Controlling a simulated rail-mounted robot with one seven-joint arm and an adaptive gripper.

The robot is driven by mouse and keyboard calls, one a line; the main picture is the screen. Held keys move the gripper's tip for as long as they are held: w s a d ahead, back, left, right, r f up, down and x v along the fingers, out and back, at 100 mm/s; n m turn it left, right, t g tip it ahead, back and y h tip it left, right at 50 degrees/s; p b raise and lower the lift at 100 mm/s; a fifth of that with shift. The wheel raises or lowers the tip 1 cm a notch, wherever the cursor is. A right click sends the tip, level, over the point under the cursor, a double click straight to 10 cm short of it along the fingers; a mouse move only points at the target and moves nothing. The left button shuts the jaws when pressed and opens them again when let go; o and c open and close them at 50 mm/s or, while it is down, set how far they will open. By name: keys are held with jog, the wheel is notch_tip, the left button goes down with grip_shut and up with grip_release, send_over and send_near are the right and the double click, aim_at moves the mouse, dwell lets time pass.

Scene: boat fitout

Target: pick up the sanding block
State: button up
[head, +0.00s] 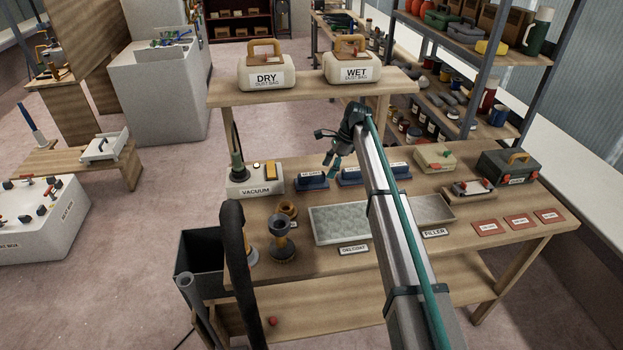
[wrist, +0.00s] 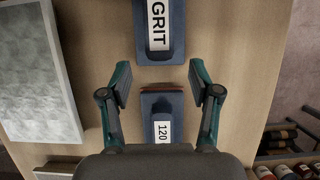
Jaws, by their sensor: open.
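Blue sanding blocks with white grit labels lie on the wooden bench. In the head view one (head: 311,183) is left of my gripper (head: 334,166) and another blue piece (head: 352,180) is just right of it, partly behind my arm. In the wrist view a blue block labelled 120 (wrist: 162,105), with a reddish-brown far edge, lies between and below the fingers of my gripper (wrist: 160,78). A second blue piece labelled GRIT (wrist: 160,40) lies beyond the fingertips, a narrow gap away. My gripper is open, empty and above the bench.
A grey-white panel labelled GELCOAT (head: 338,226) lies in front; it also shows at left in the wrist view (wrist: 35,80). A vacuum box (head: 255,180) stands left, a toolbox (head: 508,165) right. A raised shelf (head: 308,90) with dust bags spans the back.

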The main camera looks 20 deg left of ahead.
aim_at(312, 174)
jog(key=shift+s+a+r+p, duration=0.15)
jog(key=shift+s+a, duration=0.2)
jog(key=shift+a, duration=0.2)
jog(key=shift+s+a+f+p, duration=0.15)
jog(key=shift+s+a, duration=0.2)
jog(key=shift+a, duration=0.2)
jog(key=shift+s+a+r+p, duration=0.1)
jog(key=shift+s+a+p, duration=0.2)
jog(key=shift+a, duration=0.2)
jog(key=shift+s+a+r+p, duration=0.1)
jog(key=shift+s+a+p, duration=0.15)
jog(key=shift+a, duration=0.2)
jog(key=x, duration=0.3)
jog(key=shift+s+a+p, duration=0.1)
jog(key=shift+a+p, duration=0.1)
jog(key=shift+p, duration=0.2)
jog(key=shift+f, duration=0.15)
jog(key=shift+f, duration=0.25)
grip_shut()
